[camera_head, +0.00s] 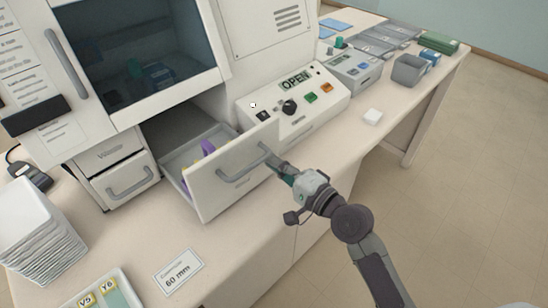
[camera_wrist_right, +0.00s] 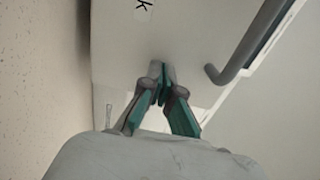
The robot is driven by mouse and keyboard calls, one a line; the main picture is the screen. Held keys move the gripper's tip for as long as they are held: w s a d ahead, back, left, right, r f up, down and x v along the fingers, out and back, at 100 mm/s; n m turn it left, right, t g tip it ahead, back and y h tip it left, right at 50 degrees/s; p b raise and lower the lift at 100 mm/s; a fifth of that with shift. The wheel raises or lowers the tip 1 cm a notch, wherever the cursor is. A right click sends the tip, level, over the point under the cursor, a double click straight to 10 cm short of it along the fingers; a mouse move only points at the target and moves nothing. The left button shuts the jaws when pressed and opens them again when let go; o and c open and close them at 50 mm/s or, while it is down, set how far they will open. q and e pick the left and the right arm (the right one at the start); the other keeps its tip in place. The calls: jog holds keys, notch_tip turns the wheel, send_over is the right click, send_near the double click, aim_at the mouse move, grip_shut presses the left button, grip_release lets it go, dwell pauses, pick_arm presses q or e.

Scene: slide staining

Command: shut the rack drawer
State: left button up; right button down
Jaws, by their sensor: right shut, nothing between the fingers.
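The rack drawer (camera_head: 212,197) stands pulled out of the white machine, with a grey bar handle (camera_head: 243,168) on its front. A purple item (camera_head: 207,147) and a bit of yellow show inside it. My right gripper (camera_head: 275,164) is shut, its fingertips at the right part of the drawer front, beside the handle. In the right wrist view my shut fingers (camera_wrist_right: 162,85) point at the white front, with the handle (camera_wrist_right: 245,55) to their right. I cannot tell whether the tips touch the front. My left gripper is not in view.
A closed drawer (camera_head: 128,184) sits left of the open one. A control panel reading OPEN (camera_head: 295,100) is behind my right gripper. A stack of white plates (camera_head: 35,235), a tray of slides (camera_head: 98,290) and a 60 mm label (camera_head: 178,271) lie on the bench in front.

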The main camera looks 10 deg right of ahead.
aim_at(224, 124)
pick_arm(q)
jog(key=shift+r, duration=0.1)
pick_arm(e)
jog(key=shift+w+a, duration=0.25)
jog(key=shift+w, duration=0.05)
